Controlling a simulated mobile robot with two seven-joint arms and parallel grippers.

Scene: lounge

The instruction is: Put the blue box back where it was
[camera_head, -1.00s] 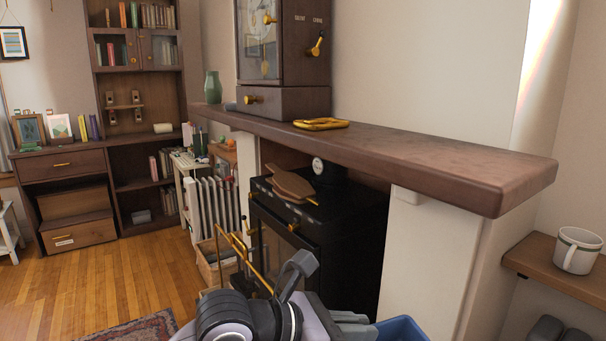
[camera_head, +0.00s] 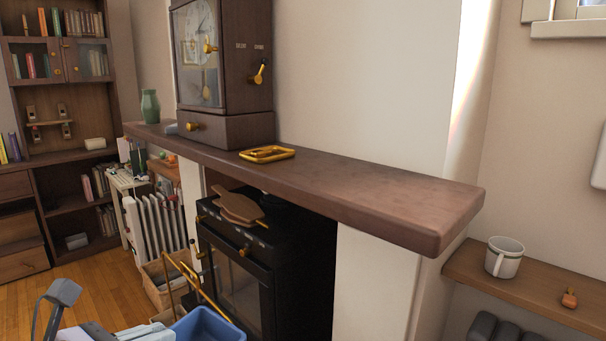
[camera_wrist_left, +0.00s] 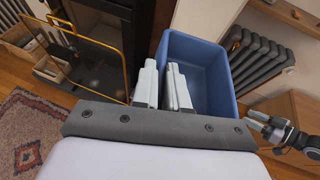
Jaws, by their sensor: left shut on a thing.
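The blue box (camera_head: 207,325) is an open-topped bin at the bottom of the head view, in front of the black stove. My left gripper (camera_head: 150,333) is beside it at the bottom left. In the left wrist view my left gripper's two pale fingers (camera_wrist_left: 161,88) are shut on the left wall of the blue box (camera_wrist_left: 205,50), one finger outside and one inside. The box looks empty where I can see in. A gripper, apparently my right one (camera_wrist_left: 262,122), shows at the right of the wrist view near the box; its jaw state is unclear.
A wooden mantel shelf (camera_head: 350,190) juts out above the stove (camera_head: 235,270). A wicker basket (camera_head: 162,285) and a brass fire-screen frame (camera_wrist_left: 20,40) stand close by. A wall ledge with a mug (camera_head: 504,257) is at right, above a dark radiator (camera_wrist_left: 250,62). A patterned rug (camera_wrist_left: 30,130) lies left.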

